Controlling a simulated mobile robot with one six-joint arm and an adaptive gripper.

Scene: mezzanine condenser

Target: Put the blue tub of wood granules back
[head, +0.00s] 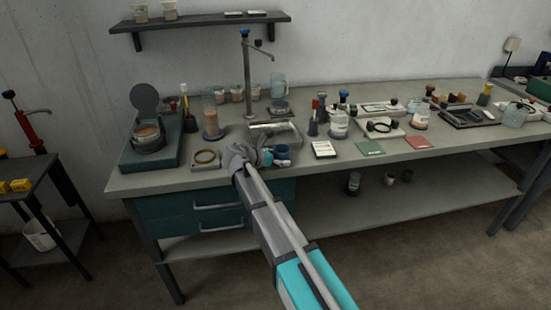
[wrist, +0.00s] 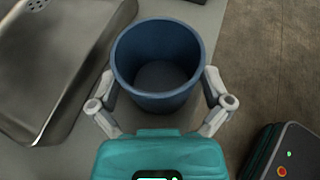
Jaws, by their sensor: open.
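The blue tub (head: 283,152) stands upright near the front edge of the workbench, just right of my gripper (head: 264,156) in the head view. In the wrist view the tub (wrist: 158,98) is open-topped, and its inside looks bare, with a plain dark bottom. My gripper (wrist: 160,82) is open, with one finger on either side of the tub. Whether the fingers touch its wall I cannot tell. My gripper and arm hide part of the bench around it in the head view.
A steel sink (head: 272,132) lies right behind the tub; its edge shows in the wrist view (wrist: 62,62). A ring (head: 206,158) lies to the left, a white card (head: 324,149) to the right. The bench's front edge is close.

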